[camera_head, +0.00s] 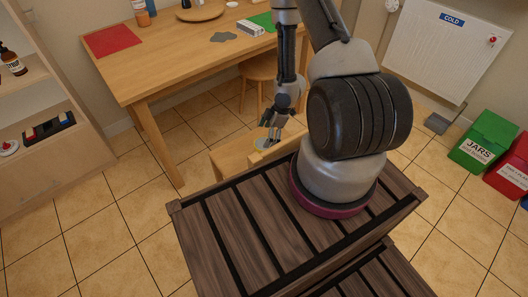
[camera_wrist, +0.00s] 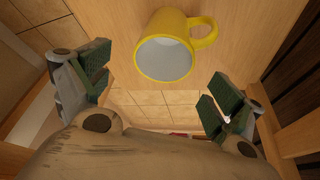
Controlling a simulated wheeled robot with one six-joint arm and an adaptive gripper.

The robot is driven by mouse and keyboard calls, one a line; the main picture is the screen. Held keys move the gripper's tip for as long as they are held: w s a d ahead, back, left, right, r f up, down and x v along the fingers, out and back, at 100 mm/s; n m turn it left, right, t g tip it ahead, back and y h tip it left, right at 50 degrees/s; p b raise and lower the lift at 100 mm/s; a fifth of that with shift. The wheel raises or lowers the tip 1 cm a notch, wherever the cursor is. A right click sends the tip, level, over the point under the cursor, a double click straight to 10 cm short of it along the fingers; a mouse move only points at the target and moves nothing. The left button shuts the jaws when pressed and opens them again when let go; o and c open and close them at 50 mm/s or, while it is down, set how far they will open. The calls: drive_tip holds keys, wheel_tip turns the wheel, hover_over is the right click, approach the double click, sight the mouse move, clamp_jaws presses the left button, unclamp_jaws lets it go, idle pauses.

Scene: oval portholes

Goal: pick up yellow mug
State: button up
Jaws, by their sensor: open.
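The yellow mug (camera_wrist: 166,42) stands on a light wooden surface (camera_wrist: 240,50) in the upper middle of the wrist view. Its pale inside faces the camera and its handle points right. My gripper (camera_wrist: 157,88) is open and empty. Its two green-padded fingers are wide apart, one to the lower left and one to the lower right of the mug, and I see no contact. In the head view my gripper (camera_head: 270,133) points down over a low wooden piece (camera_head: 235,156) behind my slatted base.
A wooden table (camera_head: 160,72) with a red mat (camera_head: 113,40) and a plate (camera_head: 200,11) stands at the back left. A stool (camera_head: 259,72) is under it. A shelf (camera_head: 25,90) is on the left. Green (camera_head: 484,141) and red (camera_head: 510,170) bins stand right. Tiled floor is clear at left.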

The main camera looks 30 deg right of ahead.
sight(258, 143)
drive_tip(key=x, duration=0.9)
drive_tip(key=shift+s+d+f, duration=0.1)
drive_tip(key=shift+s+d, duration=0.05)
drive_tip(key=shift+s, duration=0.1)
drive_tip(key=c, duration=1.3)
